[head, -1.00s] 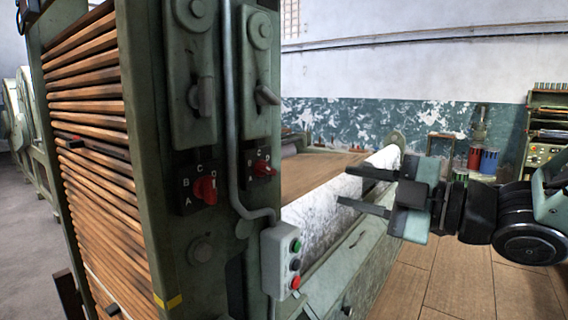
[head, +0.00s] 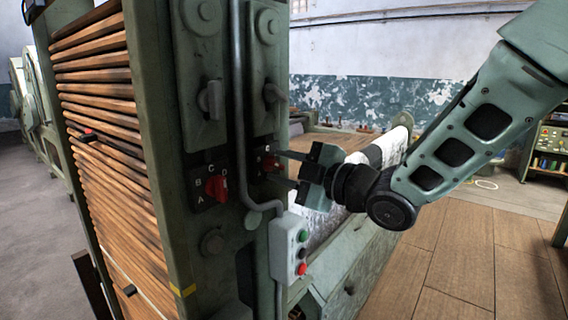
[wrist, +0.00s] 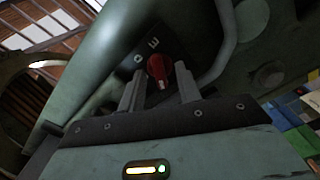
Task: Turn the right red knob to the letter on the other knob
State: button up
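The right red knob (head: 268,163) sits on a dark plate on the green machine's right-hand post. The other red knob (head: 217,188) is on the left post, with A, B, C and D around it; its upper end lies near D, but its exact pointing is hard to read. My gripper (head: 277,167) is at the right knob, its fingers pointing left. In the wrist view the right knob (wrist: 158,68) shows between the two open fingers (wrist: 160,88), with a gap visible on each side. Letters show beyond it; its white mark faces my gripper.
A conduit (head: 240,110) runs down between the posts to a grey button box (head: 288,250) with green and red buttons, below my gripper. Levers (head: 273,93) stick out above the knobs. A white roller lies behind my gripper. The wooden floor (head: 450,260) at right is clear.

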jog(key=shift+a, duration=0.1)
grip_shut()
jog(key=shift+m, duration=0.3)
jog(key=m+b, duration=0.1)
jog(key=m, duration=0.1)
jog(key=shift+f+m, duration=0.1)
jog(key=shift+m, duration=0.2)
jog(key=m, duration=0.2)
jog(key=shift+m+b, duration=0.35)
jog(key=shift+m, duration=0.05)
jog(key=m, duration=0.5)
jog(key=shift+w+m+p, duration=0.1)
jog(key=shift+m+p, duration=0.2)
jog(key=shift+p, duration=0.1)
